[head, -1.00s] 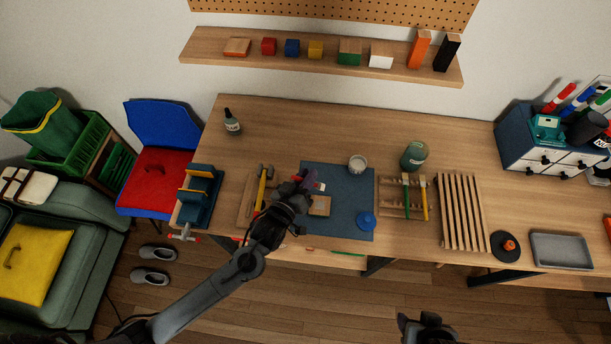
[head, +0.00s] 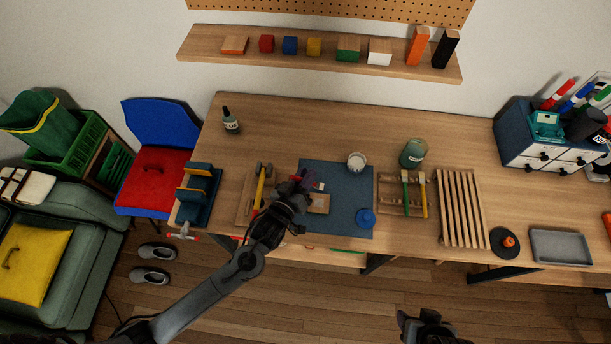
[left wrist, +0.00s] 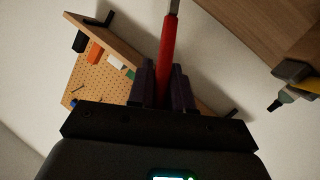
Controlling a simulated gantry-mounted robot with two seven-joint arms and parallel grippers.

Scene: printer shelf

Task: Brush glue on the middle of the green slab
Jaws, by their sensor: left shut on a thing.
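My left gripper (head: 304,184) is over the left part of the blue mat (head: 345,182). It is shut on a red-handled tool (left wrist: 168,55), which sticks out past the fingers with a metal part at its far end. The tool's tip is out of view in the left wrist view. A small wood-topped slab (head: 319,204) lies on the mat, just right of the gripper and partly hidden by it. Its top looks tan, and I cannot make out green on it. An open white pot (head: 357,161) stands at the mat's upper right. My right gripper (head: 426,322) is at the bottom edge, away from the table.
A blue round lid (head: 366,218) is on the mat. Right of it is a rack with green and yellow handles (head: 405,193), with a green jar (head: 412,154) behind. A slatted rack (head: 462,210) stands further right. A green block (head: 348,50) is on the wall shelf. The table's back is mostly clear.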

